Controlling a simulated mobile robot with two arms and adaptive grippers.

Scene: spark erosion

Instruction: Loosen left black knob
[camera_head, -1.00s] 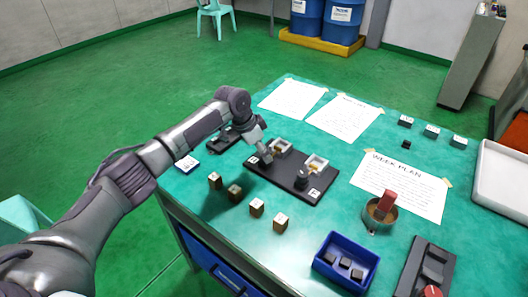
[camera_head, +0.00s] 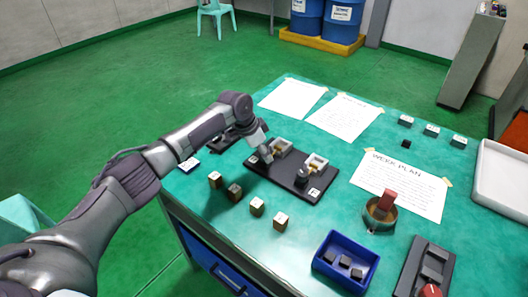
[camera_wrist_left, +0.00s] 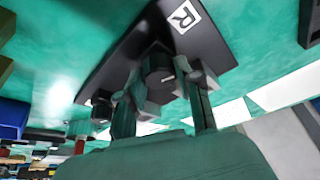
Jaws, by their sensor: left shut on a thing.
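A black fixture plate (camera_head: 290,178) lies on the green table, with two metal clamp blocks and black knobs. My left gripper (camera_head: 266,152) reaches down onto the left end of the plate, at the left black knob, which it mostly hides in the head view. In the left wrist view, the fingers of my left gripper (camera_wrist_left: 160,92) are shut on the left black knob (camera_wrist_left: 158,72), one on each side, beside a white letter label (camera_wrist_left: 184,17). The right black knob (camera_head: 302,177) stands free near the plate's right end. My right gripper is not in view.
Several small blocks (camera_head: 257,206) stand in front of the plate. A blue bin (camera_head: 328,279) with dark blocks, a round cup (camera_head: 379,222) holding a red-brown piece, and a dark fixture with a red knob (camera_head: 431,291) are to the right. Paper sheets lie behind.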

